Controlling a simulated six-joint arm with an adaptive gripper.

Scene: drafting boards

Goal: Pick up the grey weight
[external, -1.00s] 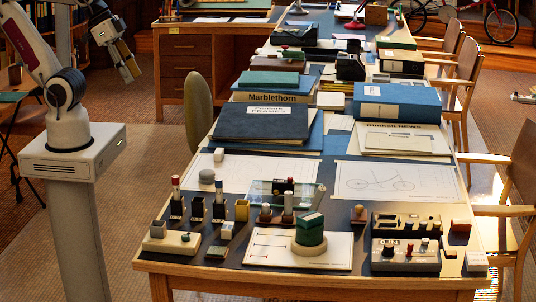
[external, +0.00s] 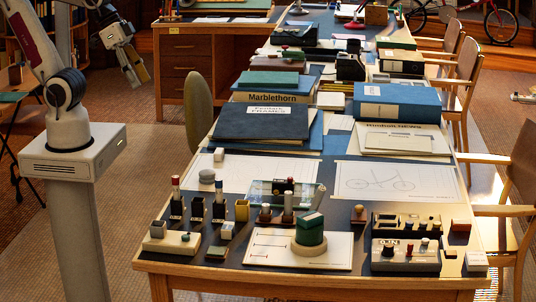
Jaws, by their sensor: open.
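A small rounded grey object (external: 207,176), which looks like the grey weight, sits on the near table at the left edge of a white drawing sheet (external: 245,178). My gripper (external: 138,75) is open and empty at the upper left, in the air beyond the table's left side. It is well apart from the grey object and higher than it. Nothing hides the grey object.
Several small dark holders (external: 197,212) stand in front of the grey object. A dark blue folder stack (external: 262,124) lies behind it to the right. A green block on a round base (external: 310,230) stands near the front edge. A chair back (external: 199,108) rises by the table's left side.

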